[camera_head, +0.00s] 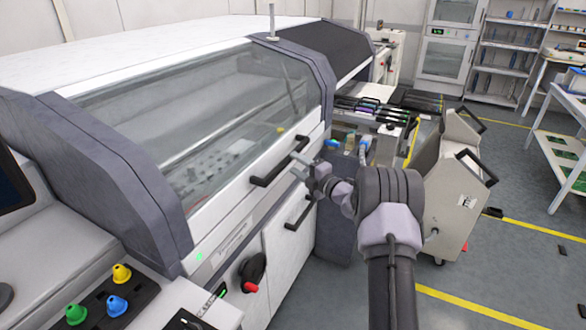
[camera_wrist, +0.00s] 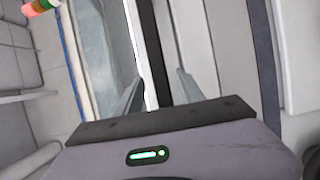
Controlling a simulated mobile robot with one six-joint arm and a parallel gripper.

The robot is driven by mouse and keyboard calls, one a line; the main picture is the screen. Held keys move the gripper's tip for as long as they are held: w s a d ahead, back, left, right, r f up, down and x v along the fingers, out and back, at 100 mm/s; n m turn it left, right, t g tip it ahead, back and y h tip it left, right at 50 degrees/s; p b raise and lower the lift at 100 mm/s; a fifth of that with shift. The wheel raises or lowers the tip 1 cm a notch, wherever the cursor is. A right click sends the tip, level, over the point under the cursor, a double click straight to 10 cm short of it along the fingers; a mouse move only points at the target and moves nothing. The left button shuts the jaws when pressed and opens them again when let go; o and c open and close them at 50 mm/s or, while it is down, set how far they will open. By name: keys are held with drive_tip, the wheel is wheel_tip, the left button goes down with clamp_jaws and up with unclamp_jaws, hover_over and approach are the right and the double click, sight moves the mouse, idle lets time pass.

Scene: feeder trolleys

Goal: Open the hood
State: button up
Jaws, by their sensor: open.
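The hood (camera_head: 200,120) is a large clear window with a white lower frame and dark grey end pieces. It looks shut on the white machine. Its black bar handle (camera_head: 270,179) runs along the white lower frame. My gripper (camera_head: 301,168) is open, close to the right part of this handle. In the wrist view, my gripper (camera_wrist: 160,92) has its two fingers apart, with the dark handle bar (camera_wrist: 148,45) lying between them in the picture. I cannot tell whether either finger touches it. The hood's window (camera_wrist: 105,50) shows to the left there.
A second black handle (camera_head: 297,214) is on the lower cabinet door, below my gripper. A grey feeder trolley (camera_head: 455,190) stands to the right. Coloured buttons (camera_head: 117,304) and a red-black rotary switch (camera_head: 252,273) are at the front left.

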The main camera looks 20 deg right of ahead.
drive_tip(key=shift+x, duration=1.1)
clamp_jaws()
idle(0.6)
